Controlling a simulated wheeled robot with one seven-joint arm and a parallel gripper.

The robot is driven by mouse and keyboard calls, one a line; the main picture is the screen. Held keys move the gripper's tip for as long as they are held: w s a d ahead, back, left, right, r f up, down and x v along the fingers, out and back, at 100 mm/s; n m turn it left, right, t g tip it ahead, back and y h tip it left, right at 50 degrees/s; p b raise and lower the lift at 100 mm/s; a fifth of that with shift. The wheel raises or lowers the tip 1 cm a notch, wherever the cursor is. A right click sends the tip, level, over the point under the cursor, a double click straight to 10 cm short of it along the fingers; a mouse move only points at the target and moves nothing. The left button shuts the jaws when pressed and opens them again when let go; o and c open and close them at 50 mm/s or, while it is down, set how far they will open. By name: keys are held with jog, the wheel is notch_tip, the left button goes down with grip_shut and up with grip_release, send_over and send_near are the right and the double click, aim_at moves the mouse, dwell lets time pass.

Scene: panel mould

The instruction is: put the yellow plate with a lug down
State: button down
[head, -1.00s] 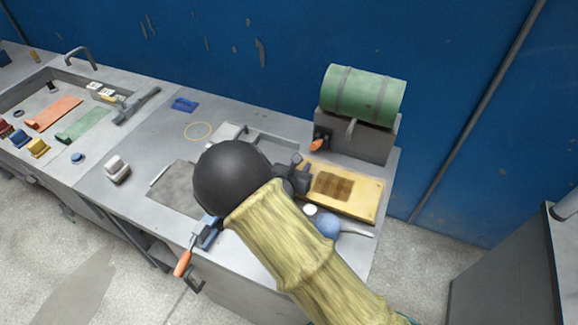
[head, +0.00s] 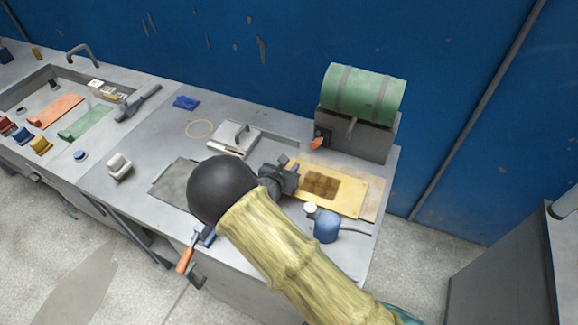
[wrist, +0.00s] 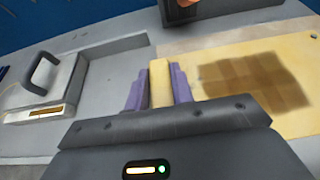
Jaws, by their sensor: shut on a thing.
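The yellow plate (head: 350,193) has a brown chequered patch on its face and lies to the right of my gripper in the head view. In the wrist view the plate (wrist: 225,60) fills the right side, with its patch towards the viewer. Its yellow lug (wrist: 160,82) stands between the two purple fingers of my gripper (wrist: 159,88). My gripper (head: 287,172) is shut on the lug, at the plate's left end. A paler tan strip (head: 374,200) shows past the plate's right edge. I cannot tell how much gap is under the plate.
A green drum on a grey housing (head: 357,130) stands behind the plate. A blue pot (head: 327,228) and a small white-topped piece (head: 311,208) are in front. A grey handled block (head: 235,138) stands behind left, a dark mat (head: 174,180) left. Bare bench lies around the yellow ring (head: 199,128).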

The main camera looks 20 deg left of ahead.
jog(key=c, duration=1.6)
grip_release()
jog(key=shift+f, duration=0.2)
jog(key=shift+c, duration=0.2)
jog(key=o, duration=0.4)
jog(key=shift+r, duration=0.1)
jog(key=shift+o, duration=0.2)
jog(key=shift+r, duration=0.2)
jog(key=d+b+v, duration=0.1)
jog(key=v, duration=1.1)
jog(key=shift+a+b, duration=0.3)
jog(key=shift+a, duration=0.15)
